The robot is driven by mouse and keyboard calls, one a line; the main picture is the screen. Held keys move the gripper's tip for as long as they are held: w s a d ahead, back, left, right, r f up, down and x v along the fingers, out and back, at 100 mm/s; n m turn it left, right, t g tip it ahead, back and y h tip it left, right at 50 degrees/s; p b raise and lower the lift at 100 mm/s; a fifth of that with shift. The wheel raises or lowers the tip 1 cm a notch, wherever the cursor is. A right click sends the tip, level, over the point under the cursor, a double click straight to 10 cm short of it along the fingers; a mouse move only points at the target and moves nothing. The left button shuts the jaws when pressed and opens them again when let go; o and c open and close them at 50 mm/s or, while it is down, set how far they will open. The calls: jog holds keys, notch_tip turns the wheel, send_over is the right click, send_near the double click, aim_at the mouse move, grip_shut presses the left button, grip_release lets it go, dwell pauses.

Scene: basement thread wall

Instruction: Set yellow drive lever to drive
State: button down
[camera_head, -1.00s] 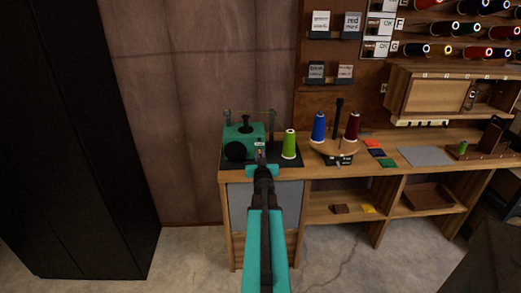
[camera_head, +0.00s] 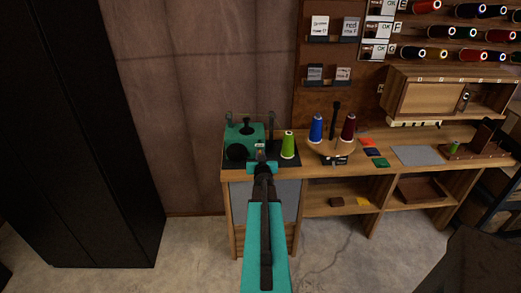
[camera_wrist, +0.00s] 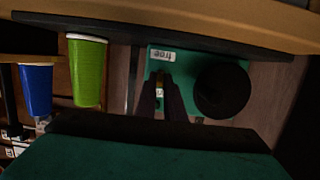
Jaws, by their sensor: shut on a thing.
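The green winding machine (camera_head: 240,134) stands at the left end of the wooden bench, with a black round wheel (camera_wrist: 222,90) on its face. My gripper (camera_head: 260,152) reaches to the machine's front. In the wrist view my gripper (camera_wrist: 160,98) has its two dark fingers shut on the yellow drive lever (camera_wrist: 160,86), of which only a small part shows between them. A white label (camera_wrist: 162,55) reading "free" upside down sits on the green face beside the fingers. Any drive label is not visible, and the lever's exact setting cannot be told.
A lime thread cone (camera_head: 288,145) stands close to the right of my gripper. A tall black cabinet (camera_head: 80,140) is at the left, with open floor between.

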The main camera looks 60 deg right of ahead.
jog(key=shift+w+r+y+p, duration=0.25)
jog(key=shift+r+y+p, duration=0.35)
jog(key=shift+p, duration=3.15)
jog(key=p, duration=0.3)
jog(key=shift+g+p, duration=0.3)
jog(key=shift+f, duration=0.1)
jog(key=c, duration=1.8)
grip_release()
jog(key=shift+c, duration=0.2)
jog(key=shift+f, duration=0.1)
jog(key=shift+s, duration=0.1)
